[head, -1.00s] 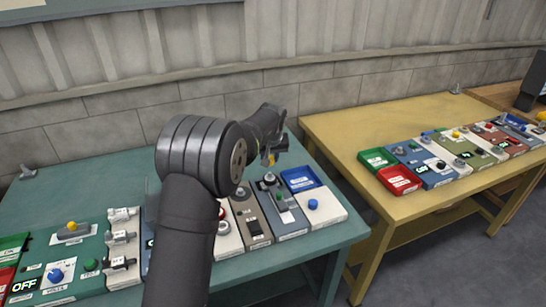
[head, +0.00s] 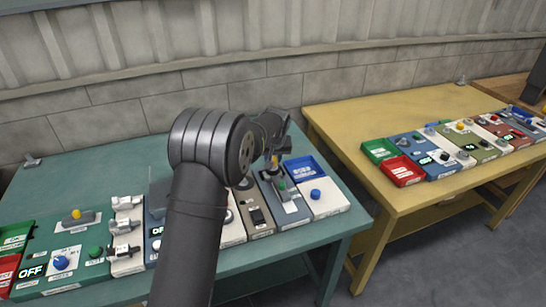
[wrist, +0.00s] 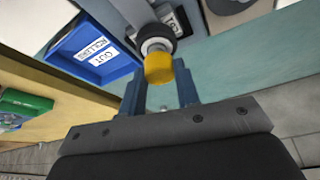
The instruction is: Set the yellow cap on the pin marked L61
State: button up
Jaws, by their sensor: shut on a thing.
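The yellow cap (wrist: 159,69) is held between the fingers of my gripper (wrist: 160,82) in the wrist view. In the head view the cap (head: 274,160) is small, under my gripper (head: 272,148), over the upper part of a blue-grey panel (head: 292,218). In the wrist view a round, dark-ringed post (wrist: 156,33) stands directly beyond the cap and is partly covered by it. I cannot tell whether cap and post touch. A pale label beside the post is cut off, and I cannot read L61 on any pin.
A blue tray (head: 301,164) stands right beside the panel, and a white panel with a blue knob (head: 316,194) lies in front of it. More panels line the green table (head: 140,165). A yellow table (head: 370,113) with another row stands to the right.

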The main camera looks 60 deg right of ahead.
jog(key=o, duration=1)
jog(key=v, duration=1.7)
jog(key=shift+r, duration=0.3)
notch_tip(320, 180, up, 7)
